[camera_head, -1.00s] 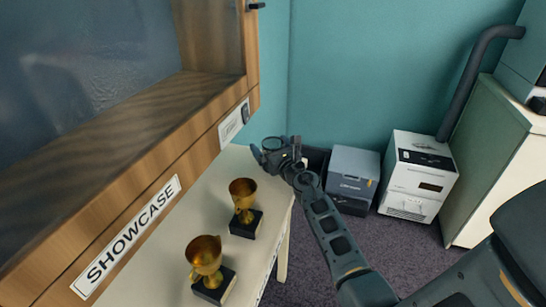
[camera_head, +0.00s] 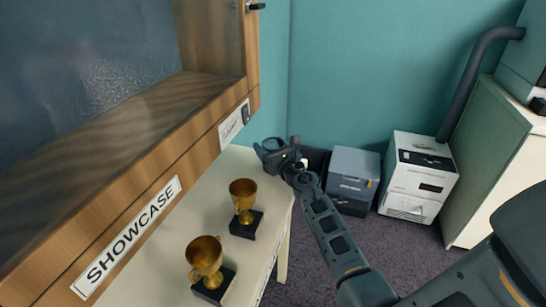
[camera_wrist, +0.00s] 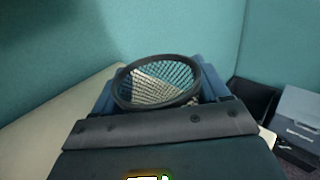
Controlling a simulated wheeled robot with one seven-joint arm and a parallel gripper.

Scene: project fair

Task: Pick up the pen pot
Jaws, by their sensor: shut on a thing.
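The pen pot (camera_wrist: 158,85) is a round dark mesh pot with an open top. In the wrist view it stands between the fingers of my gripper (camera_wrist: 160,92), which are shut on its sides. In the head view the pot's dark rim (camera_head: 273,144) shows at the far end of the white table (camera_head: 205,210), with my gripper (camera_head: 278,155) around it. The pot's lower part is hidden by my gripper, so I cannot tell whether it touches the table.
Two gold trophies on black bases, a far one (camera_head: 243,202) and a near one (camera_head: 206,260), stand on the table. The wooden showcase (camera_head: 150,170) rises along the left. A grey box (camera_head: 352,172) and a white machine (camera_head: 418,175) stand on the floor at right.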

